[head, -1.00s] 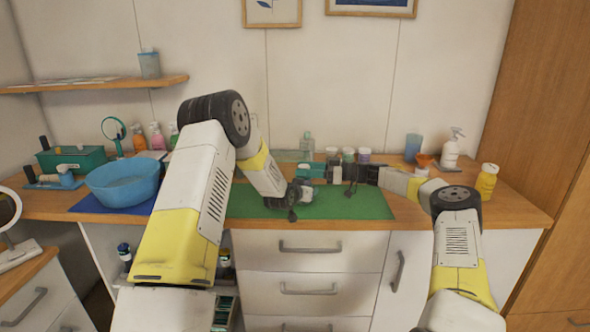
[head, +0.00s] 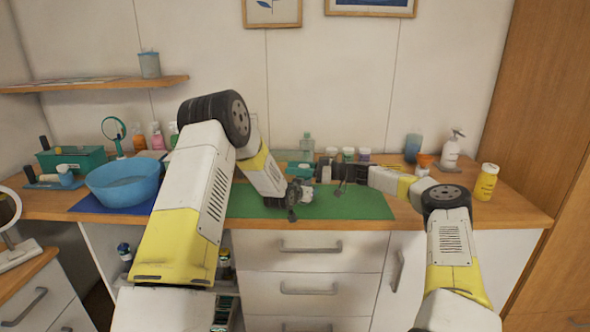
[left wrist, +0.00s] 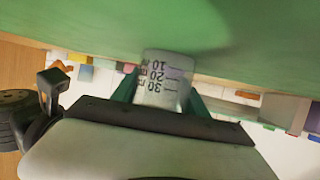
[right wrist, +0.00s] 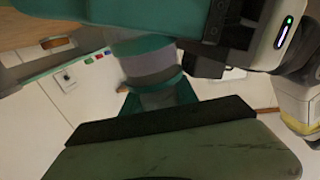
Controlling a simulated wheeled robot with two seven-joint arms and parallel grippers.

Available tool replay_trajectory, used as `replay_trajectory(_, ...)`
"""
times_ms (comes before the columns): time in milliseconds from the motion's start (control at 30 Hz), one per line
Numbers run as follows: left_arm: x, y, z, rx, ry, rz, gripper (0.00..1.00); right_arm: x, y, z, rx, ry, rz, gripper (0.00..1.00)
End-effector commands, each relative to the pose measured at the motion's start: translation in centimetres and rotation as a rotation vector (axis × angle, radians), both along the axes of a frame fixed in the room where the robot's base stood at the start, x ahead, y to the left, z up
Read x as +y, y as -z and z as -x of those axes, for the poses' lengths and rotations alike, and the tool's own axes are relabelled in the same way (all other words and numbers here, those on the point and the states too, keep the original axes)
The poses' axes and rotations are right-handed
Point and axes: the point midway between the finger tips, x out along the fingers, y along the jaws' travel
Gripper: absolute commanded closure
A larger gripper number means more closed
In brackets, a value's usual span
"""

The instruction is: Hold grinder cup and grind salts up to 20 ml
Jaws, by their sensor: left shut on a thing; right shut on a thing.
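The grinder cup (left wrist: 163,80) is clear, with black marks 10, 20 and 30 that appear upside down in the left wrist view. A faint purplish patch shows in it, but I cannot read a fill level. My left gripper (head: 293,205) is shut on it above the green mat. The cup also shows at that gripper in the head view (head: 304,190). My right gripper (right wrist: 160,98) is shut on the grinder's teal-and-grey part (right wrist: 150,62), blurred in the right wrist view. In the head view my right gripper (head: 340,183) is close beside the cup, and its fingertips are partly hidden.
The green mat (head: 360,205) is clear at the right. Several jars (head: 348,154) stand behind the grippers. A blue tumbler (head: 413,147), a white pump bottle (head: 452,150) and a yellow bottle (head: 486,182) stand at the right. A blue bowl (head: 122,184) stands at the left.

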Motion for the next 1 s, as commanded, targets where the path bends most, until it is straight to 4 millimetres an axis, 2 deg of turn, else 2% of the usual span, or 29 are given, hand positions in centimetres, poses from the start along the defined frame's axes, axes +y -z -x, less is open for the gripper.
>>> replay_trajectory(600, -0.1, 0.1, 0.1, 0.002, 0.002, 0.0, 0.95, -0.4, 0.1, -1.1, 0.005, 0.365, 0.003, 1.0)
replay_trajectory(1000, -0.1, 0.1, 0.1, 0.002, 0.002, -0.001, 0.95, -0.6, 0.0, -1.2, 0.001, 0.398, 0.007, 1.0)
